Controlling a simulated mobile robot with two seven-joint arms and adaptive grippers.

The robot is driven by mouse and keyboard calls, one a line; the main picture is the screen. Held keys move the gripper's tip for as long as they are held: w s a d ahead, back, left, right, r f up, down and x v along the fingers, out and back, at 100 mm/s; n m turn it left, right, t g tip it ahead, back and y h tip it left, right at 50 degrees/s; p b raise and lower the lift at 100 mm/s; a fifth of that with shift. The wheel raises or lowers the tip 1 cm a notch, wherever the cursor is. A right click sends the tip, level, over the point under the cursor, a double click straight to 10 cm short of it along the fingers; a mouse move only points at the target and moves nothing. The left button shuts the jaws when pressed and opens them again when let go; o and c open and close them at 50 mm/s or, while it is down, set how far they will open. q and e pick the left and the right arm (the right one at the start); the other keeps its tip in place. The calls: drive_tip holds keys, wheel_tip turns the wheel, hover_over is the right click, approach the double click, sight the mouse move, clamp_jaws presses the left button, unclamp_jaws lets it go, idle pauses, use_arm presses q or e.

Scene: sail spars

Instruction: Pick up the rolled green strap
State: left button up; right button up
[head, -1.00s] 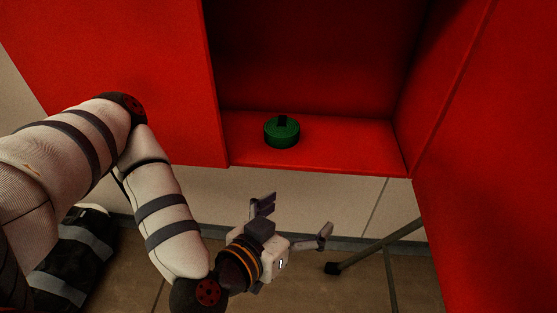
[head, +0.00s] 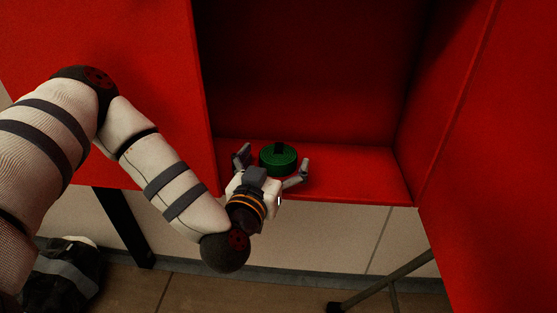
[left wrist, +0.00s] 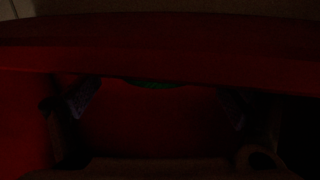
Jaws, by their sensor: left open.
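The rolled green strap (head: 279,158) is a round green coil with a dark tab on top. It lies on the floor of the red open compartment, near its front edge. My left gripper (head: 273,163) is open and empty, its fingers spread on either side of the strap. Whether a finger touches the strap I cannot tell. The left wrist view is very dark. There a sliver of the green strap (left wrist: 152,84) shows between the open fingers, the rest hidden by a dark red band. My right gripper is not in view.
The red compartment floor (head: 365,183) is clear right of the strap. A red wall (head: 490,150) closes the right side and a red panel (head: 150,70) stands at left. A metal leg (head: 385,282) stands on the tiled floor below right.

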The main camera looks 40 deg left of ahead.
use_arm(q)
drive_tip(key=x, duration=0.2)
drive_tip(key=shift+w+a, duration=0.15)
drive_tip(key=shift+w, duration=0.15)
drive_tip(key=c, duration=1.3)
drive_tip(key=shift+c, duration=0.2)
